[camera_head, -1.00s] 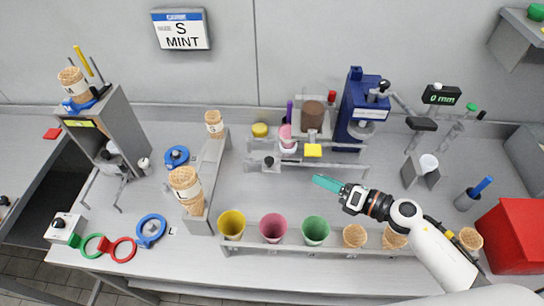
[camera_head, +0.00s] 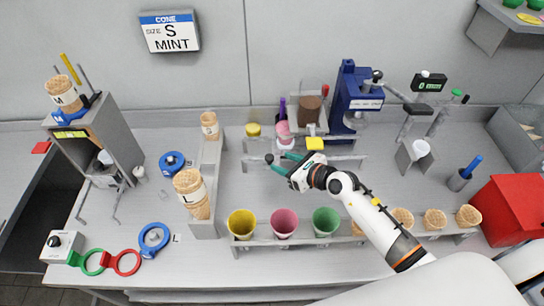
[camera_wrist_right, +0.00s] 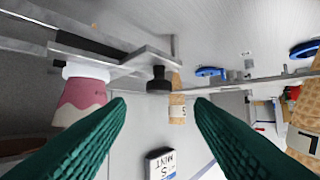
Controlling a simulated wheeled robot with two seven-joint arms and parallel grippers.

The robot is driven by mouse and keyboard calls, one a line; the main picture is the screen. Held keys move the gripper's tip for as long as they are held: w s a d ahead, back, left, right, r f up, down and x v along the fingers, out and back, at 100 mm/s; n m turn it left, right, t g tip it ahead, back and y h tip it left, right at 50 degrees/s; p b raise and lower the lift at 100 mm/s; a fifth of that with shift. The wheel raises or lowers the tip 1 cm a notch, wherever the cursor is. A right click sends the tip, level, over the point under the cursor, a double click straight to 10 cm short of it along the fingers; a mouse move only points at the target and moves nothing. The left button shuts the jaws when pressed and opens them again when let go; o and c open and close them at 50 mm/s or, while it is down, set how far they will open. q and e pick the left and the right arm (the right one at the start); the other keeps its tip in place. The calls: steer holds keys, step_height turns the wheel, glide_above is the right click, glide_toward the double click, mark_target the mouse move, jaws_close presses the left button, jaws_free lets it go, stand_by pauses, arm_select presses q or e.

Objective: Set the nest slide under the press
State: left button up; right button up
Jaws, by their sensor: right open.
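The nest slide shows a black knob (camera_head: 269,158) at its left end, with a pink and white cup (camera_head: 284,136) standing in its white nest, left of the press. The blue press (camera_head: 347,95) stands at the back, right of the cup. My right gripper (camera_head: 279,163) is open and empty, with teal fingers close to the knob. In the right wrist view the knob (camera_wrist_right: 160,78) lies ahead, between the two fingertips (camera_wrist_right: 160,108), with no visible contact; the cup (camera_wrist_right: 80,100) is at the left. My left gripper is not in view.
A front rack holds yellow (camera_head: 242,224), pink (camera_head: 284,223) and green cups (camera_head: 326,222) and several cones. A grey cone stand (camera_head: 206,190) stands left of my gripper.

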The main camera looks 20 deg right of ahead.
mark_target(271, 157)
steer(key=shift+x, duration=2.75)
steer(key=shift+d+f, duration=0.1)
jaws_close()
